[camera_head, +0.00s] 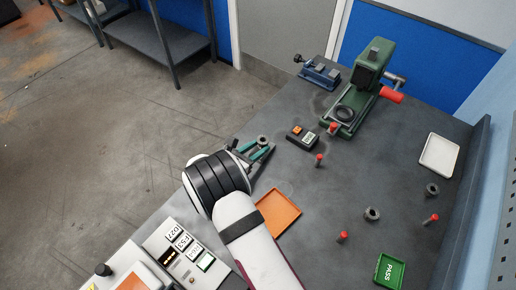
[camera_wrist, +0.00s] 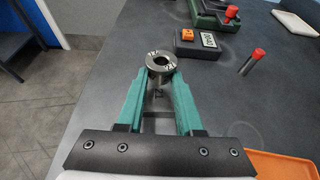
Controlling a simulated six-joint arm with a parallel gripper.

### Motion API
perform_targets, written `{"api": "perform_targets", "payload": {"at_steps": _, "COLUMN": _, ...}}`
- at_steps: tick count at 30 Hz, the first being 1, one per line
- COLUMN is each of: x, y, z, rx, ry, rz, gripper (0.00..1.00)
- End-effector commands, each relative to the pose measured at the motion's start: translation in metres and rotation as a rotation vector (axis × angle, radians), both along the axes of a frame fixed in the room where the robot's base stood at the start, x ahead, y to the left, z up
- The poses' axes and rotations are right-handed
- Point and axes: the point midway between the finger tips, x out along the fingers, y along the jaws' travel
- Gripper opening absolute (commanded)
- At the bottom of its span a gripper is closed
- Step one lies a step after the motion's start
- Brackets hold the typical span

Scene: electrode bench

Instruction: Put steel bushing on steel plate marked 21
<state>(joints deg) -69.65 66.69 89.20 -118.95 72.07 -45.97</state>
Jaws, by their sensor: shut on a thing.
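My gripper (camera_wrist: 161,90) has two green fingers, shut on a steel bushing (camera_wrist: 161,62), a grey ring with a dark central hole. The bushing sits between the fingertips with its hole facing up toward the camera. In the head view the bushing (camera_head: 263,140) shows at the end of the fingers, near the left edge of the bench; its height above the bench is hard to tell. Two similar grey ring-shaped parts stand on the bench at right, one nearer (camera_head: 371,214) and one farther (camera_head: 432,189). I cannot make out a steel plate marked 21 in either view.
A small dark box with an orange button (camera_head: 302,137) stands beyond my gripper, before a green press (camera_head: 367,80) and blue vise (camera_head: 318,74). Several red-capped pins (camera_head: 319,160) stand around. Orange (camera_head: 278,213), white (camera_head: 438,154) and green PASS trays (camera_head: 390,271) lie apart.

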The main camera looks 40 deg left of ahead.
Motion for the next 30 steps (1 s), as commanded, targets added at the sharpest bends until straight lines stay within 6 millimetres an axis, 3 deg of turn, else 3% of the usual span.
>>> {"api": "perform_targets", "payload": {"at_steps": 3, "x": 0.000, "y": 0.000, "z": -0.009, "rx": 0.001, "ry": -0.001, "rz": 0.000, "gripper": 0.00}}
{"api": "perform_targets", "payload": {"at_steps": 23, "x": 0.000, "y": -0.001, "z": -0.022, "rx": -0.002, "ry": 0.003, "rz": 0.001, "gripper": 0.00}}
{"api": "perform_targets", "payload": {"at_steps": 24, "x": 0.000, "y": -0.001, "z": -0.023, "rx": -0.002, "ry": 0.005, "rz": 0.002, "gripper": 0.41}}
{"api": "perform_targets", "payload": {"at_steps": 30, "x": -0.001, "y": -0.004, "z": -0.025, "rx": -0.007, "ry": 0.008, "rz": -0.001, "gripper": 0.75}}
